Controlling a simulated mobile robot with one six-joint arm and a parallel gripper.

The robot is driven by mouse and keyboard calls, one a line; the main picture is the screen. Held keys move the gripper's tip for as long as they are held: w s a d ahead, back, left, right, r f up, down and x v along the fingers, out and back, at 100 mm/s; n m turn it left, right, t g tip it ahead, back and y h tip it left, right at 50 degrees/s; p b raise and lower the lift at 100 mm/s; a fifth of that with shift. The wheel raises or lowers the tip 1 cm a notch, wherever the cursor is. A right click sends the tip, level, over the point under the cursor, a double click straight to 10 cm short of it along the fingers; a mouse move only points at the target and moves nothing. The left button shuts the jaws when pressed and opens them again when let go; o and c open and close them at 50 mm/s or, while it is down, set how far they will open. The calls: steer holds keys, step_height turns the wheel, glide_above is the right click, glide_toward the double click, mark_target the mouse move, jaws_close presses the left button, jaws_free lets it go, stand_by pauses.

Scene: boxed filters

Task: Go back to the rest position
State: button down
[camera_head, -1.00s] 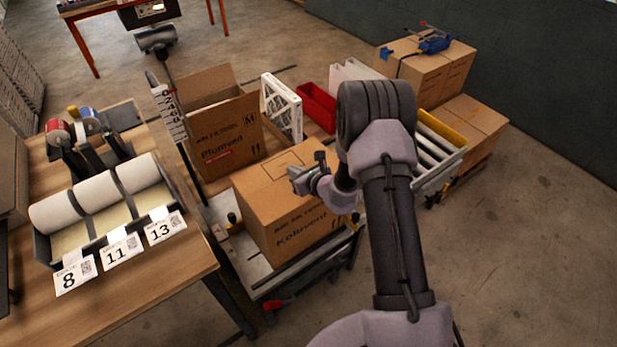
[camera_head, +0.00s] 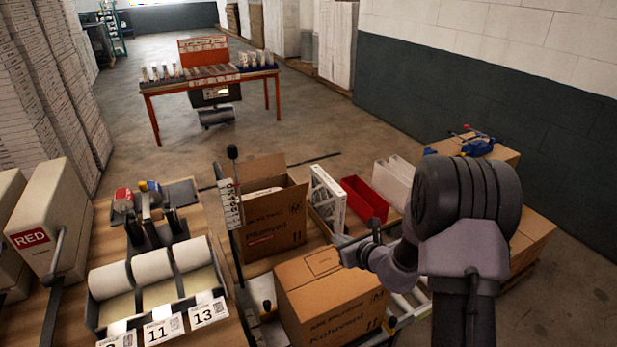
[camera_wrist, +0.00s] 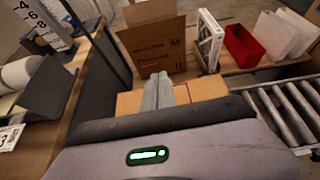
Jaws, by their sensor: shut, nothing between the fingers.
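In the wrist view the shut fingers of my gripper (camera_wrist: 158,92) show in front of that closed box (camera_wrist: 207,88). My arm reaches in from the lower right in the head view and hides part of what lies behind it.
An open cardboard box (camera_head: 270,222), a white framed filter (camera_head: 327,196) and a red bin (camera_head: 364,200) stand behind the closed box. A bench with paper rolls (camera_head: 152,266) is at left. An orange table (camera_head: 212,86) stands far back, with clear floor before it.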

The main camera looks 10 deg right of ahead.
steer(key=s+a+r+n+g+y+b, duration=0.1)
steer(key=s+a+r+n+y+b, duration=0.15)
steer(key=a+r+n, duration=0.45)
steer(key=s+a+r+n+g+y+b, duration=0.1)
steer(key=s+a+r+n+g+b, duration=0.1)
steer(key=s+a+r+n, duration=0.45)
steer(key=s+a+r+n+g+y+b, duration=0.1)
steer(key=s+a+n+g, duration=0.15)
steer(key=s, duration=0.65)
steer(key=s+d+f+n+h+b, duration=0.1)
steer(key=s+d+n+h+b, duration=0.1)
steer(key=s, duration=0.7)
steer(key=s+d+f+n+h+b, duration=0.2)
steer(key=s+d+n+h, duration=0.2)
steer(key=s+n, duration=0.5)
steer(key=shift+d+n, duration=0.3)
steer(key=shift+d, duration=0.55)
steer(key=shift+g+h, duration=0.25)
